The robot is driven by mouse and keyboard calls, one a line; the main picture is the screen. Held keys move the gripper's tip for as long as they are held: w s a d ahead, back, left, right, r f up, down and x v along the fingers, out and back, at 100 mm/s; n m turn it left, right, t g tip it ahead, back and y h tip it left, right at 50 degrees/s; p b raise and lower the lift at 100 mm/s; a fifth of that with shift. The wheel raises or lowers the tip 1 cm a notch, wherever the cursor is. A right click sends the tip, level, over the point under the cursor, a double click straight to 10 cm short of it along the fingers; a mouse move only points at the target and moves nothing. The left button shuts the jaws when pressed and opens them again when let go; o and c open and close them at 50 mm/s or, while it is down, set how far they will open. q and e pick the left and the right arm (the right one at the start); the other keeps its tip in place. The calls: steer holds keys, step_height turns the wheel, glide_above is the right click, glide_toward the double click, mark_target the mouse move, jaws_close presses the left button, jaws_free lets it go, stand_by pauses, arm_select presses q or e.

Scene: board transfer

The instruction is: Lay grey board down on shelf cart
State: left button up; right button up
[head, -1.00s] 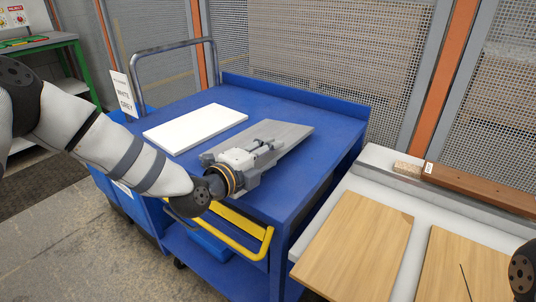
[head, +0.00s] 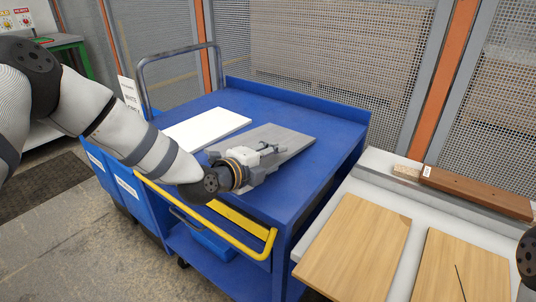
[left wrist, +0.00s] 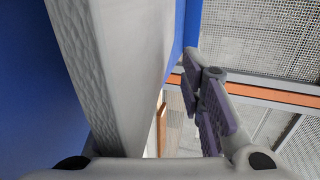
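The grey board (head: 287,142) lies on the blue shelf cart's top deck (head: 320,175), right of a white board (head: 207,128). My left gripper (head: 268,155) is at the near end of the grey board, with a finger over its upper face. In the left wrist view the grey board (left wrist: 125,60) fills the left side. One finger with purple pads (left wrist: 213,108) stands to its right, with a gap between them. The other finger is hidden. My left gripper looks open around the board's end. My right gripper is out of view.
The cart has a yellow front handle (head: 225,232) and a grey tube rail (head: 180,55). A pale table (head: 385,170) at right holds wooden boards (head: 355,245) and a brown bar (head: 475,192). The cart deck is clear right of the grey board.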

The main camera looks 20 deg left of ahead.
arm_select(q)
step_height(320, 180, up, 2)
steer(key=g+y+p, duration=0.1)
steer(key=g+p, duration=0.1)
steer(key=g, duration=0.1)
steer(key=shift+s+a+f+g+y, duration=0.1)
steer(key=shift+f+g+y, duration=0.1)
steer(key=shift+g+y, duration=0.35)
steer(key=g, duration=0.1)
steer(key=f+g+b, duration=0.1)
steer(key=g, duration=0.1)
steer(key=shift+s+y, duration=0.25)
steer(key=shift+s+f+g, duration=0.15)
steer(key=shift+g, duration=0.1)
steer(key=shift+a+g+b, duration=0.1)
steer(key=shift+g+b, duration=0.2)
steer(key=shift+r, duration=0.2)
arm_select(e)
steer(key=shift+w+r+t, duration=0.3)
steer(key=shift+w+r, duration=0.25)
